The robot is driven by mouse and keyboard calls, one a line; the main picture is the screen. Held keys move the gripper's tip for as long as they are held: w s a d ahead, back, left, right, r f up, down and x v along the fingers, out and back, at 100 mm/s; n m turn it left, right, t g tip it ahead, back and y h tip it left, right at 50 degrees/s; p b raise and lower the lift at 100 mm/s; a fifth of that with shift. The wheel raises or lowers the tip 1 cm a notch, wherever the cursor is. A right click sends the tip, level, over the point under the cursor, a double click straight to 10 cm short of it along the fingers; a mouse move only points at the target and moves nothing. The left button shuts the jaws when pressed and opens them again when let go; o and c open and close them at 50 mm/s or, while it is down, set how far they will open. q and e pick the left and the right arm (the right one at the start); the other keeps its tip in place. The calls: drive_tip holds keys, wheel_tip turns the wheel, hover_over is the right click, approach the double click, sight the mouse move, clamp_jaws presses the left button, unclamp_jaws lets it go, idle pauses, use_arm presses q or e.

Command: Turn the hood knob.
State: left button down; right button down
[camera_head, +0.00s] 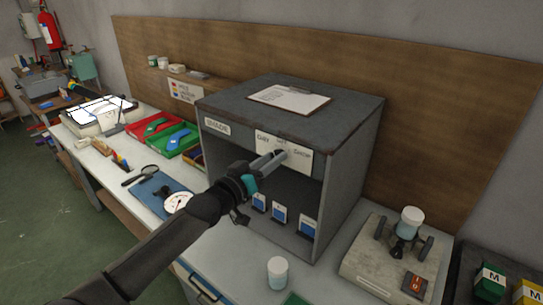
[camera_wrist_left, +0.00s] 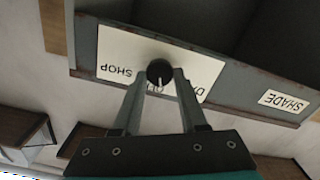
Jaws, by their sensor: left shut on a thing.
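The hood is a grey box (camera_head: 355,150) with an open front on the bench. A white label plate (camera_head: 300,160) is on its upper front edge, with lettering that seems to read "DAY" at the left and "SHOP" at the right. The dark round hood knob (camera_wrist_left: 160,71) sits in the middle of this plate, which appears upside down in the left wrist view. My left gripper (camera_head: 280,156) reaches up from the lower left to the plate. Its two fingers are shut on the knob, one on each side. The knob is largely hidden by the fingers in the head view.
A clipboard (camera_head: 289,97) lies on the hood's top. Several blue-and-white cards (camera_head: 279,215) stand inside it. A white-lidded jar (camera_head: 277,272) stands in front. A scale-like device (camera_head: 380,260) is at the right; red and green trays (camera_head: 176,140) are at the left.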

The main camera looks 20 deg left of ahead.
use_arm(q)
drive_tip(key=shift+n, duration=2.8)
drive_tip(key=shift+c, duration=2.3)
unclamp_jaws()
drive_tip(key=v, duration=1.5)
drive_tip(key=shift+a, duration=0.1)
